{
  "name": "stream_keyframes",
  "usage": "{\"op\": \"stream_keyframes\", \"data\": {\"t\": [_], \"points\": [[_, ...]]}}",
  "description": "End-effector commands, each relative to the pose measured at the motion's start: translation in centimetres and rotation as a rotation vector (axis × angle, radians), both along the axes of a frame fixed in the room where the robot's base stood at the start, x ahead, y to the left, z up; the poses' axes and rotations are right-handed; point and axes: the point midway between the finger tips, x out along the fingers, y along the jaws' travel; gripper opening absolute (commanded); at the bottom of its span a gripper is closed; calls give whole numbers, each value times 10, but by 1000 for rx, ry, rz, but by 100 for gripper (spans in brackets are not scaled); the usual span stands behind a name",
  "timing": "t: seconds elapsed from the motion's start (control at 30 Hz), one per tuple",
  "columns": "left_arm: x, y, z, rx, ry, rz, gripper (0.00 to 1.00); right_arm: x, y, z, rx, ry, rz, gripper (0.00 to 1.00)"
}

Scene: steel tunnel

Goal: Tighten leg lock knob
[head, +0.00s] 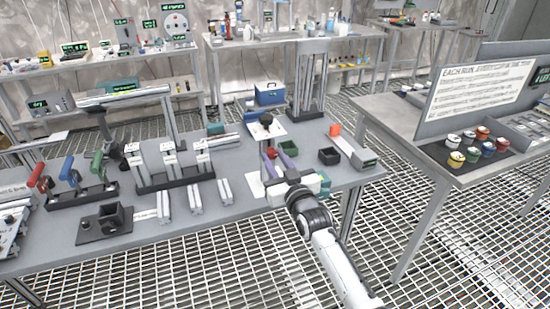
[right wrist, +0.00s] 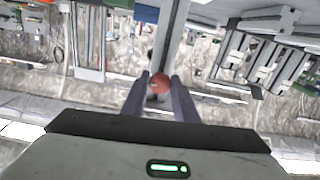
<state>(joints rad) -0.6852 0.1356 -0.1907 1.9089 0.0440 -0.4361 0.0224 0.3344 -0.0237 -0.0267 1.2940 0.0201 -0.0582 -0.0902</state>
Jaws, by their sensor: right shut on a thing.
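My right gripper (head: 277,158) reaches over the right part of the grey workbench from the front. Its two purple fingers are shut on a round red knob (head: 272,153). In the right wrist view the red knob (right wrist: 159,84) sits between the fingertips, in front of a straight grey leg (right wrist: 176,35). In the head view the gripper and fingers hide much of the knob and whatever it is mounted on. A black-topped piece (head: 266,120) stands just behind it. My left gripper does not show.
Loose metal profiles (head: 225,191) and a black rack of upright profiles (head: 172,165) are to the left. Another table with colourful small pots (head: 471,143) stands at right.

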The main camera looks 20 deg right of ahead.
Motion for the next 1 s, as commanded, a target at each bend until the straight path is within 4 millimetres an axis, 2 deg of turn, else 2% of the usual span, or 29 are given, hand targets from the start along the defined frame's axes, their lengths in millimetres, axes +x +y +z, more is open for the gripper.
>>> {"op": "stream_keyframes", "data": {"t": [0.67,0.7,0.77,1.0], "points": [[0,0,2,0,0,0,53,0,0,0,58,2,0,4],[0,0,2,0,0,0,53,0,0,0,58,2,0,33],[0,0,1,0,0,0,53,0,0,0,57,2,0,43],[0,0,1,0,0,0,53,0,0,0,57,2,0,45]]}}
